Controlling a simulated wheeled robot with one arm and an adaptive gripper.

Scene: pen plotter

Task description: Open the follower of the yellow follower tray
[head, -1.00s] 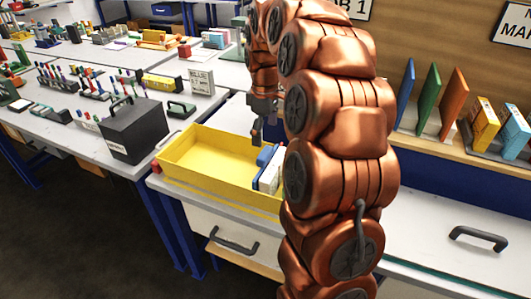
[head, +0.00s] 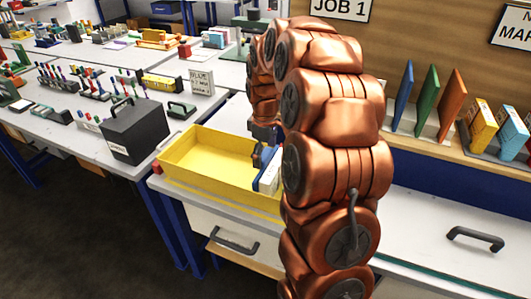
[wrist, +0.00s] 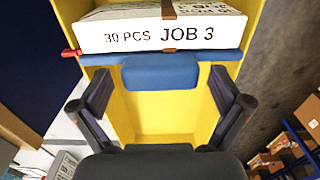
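The yellow follower tray (head: 205,158) lies on the bench, left of my arm in the head view. Its blue follower (wrist: 235,55) spans the tray in the wrist view, with a raised blue tab (wrist: 160,71) at its middle and a small red piece (wrist: 70,53) at its left end. A white box marked "30 PCS JOB 3" (wrist: 160,30) stands directly behind the follower. My gripper (wrist: 160,88) is open, one finger on each side of the tab, with visible gaps. In the head view my gripper (head: 258,155) is partly hidden by my arm.
A dark lidded box (head: 137,130) stands left of the tray on the neighbouring bench. Colored upright panels (head: 428,100) and small boxes (head: 480,118) stand on the shelf to the right. The tray's left part is empty. A grey drawer handle (head: 233,243) is below.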

